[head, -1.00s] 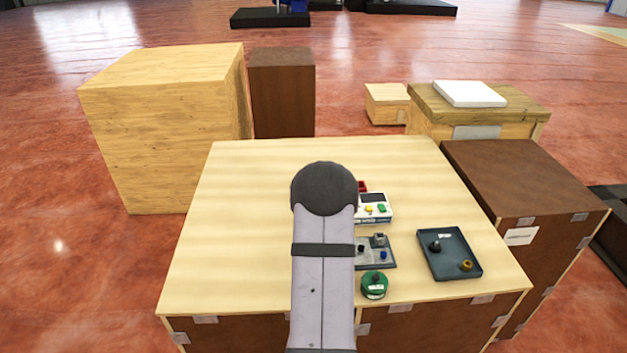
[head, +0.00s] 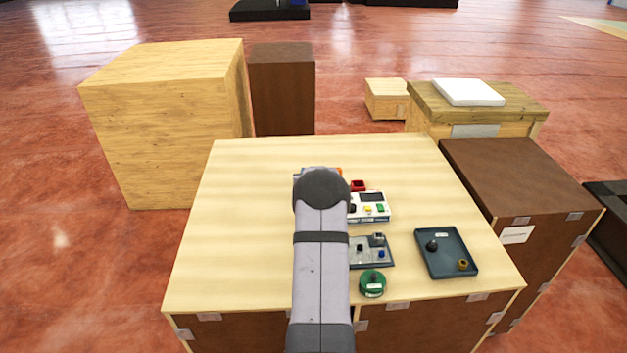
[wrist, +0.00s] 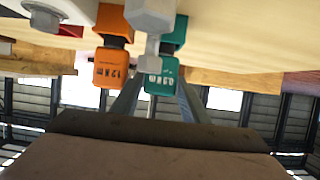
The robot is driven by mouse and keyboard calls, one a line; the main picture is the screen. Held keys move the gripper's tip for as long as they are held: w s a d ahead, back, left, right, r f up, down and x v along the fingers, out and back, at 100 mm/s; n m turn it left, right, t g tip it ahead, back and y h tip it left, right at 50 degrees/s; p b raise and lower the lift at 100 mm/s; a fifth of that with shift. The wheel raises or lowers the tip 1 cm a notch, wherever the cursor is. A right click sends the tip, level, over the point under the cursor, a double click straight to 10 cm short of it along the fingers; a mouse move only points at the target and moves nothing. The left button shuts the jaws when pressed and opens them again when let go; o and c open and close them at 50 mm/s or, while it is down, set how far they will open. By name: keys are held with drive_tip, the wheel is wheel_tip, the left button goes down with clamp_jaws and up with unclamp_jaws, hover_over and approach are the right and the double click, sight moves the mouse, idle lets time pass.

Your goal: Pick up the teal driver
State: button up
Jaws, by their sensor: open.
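The teal driver (wrist: 163,72) shows in the wrist view with its labelled end towards the camera. My gripper (wrist: 160,84) is open, with one metal finger to each side of the teal driver's lower end. I cannot tell whether the fingers touch it. An orange driver (wrist: 111,68) with a size label is just left of the teal one. A light grey part (wrist: 150,22) overlaps the teal driver's left side. In the head view my arm hides my gripper and the teal driver.
A red part (head: 358,186), a white device (head: 374,208), a grey tray (head: 386,262), a green spool (head: 372,284) and a dark tray (head: 428,268) lie right of my arm. The left side of the wooden table (head: 235,220) is clear.

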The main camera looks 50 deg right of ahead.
clamp_jaws()
drive_tip(key=shift+r, duration=0.15)
wheel_tip(320, 180, up, 10)
drive_tip(key=shift+f+b, duration=0.1)
drive_tip(key=shift+b, duration=1.15)
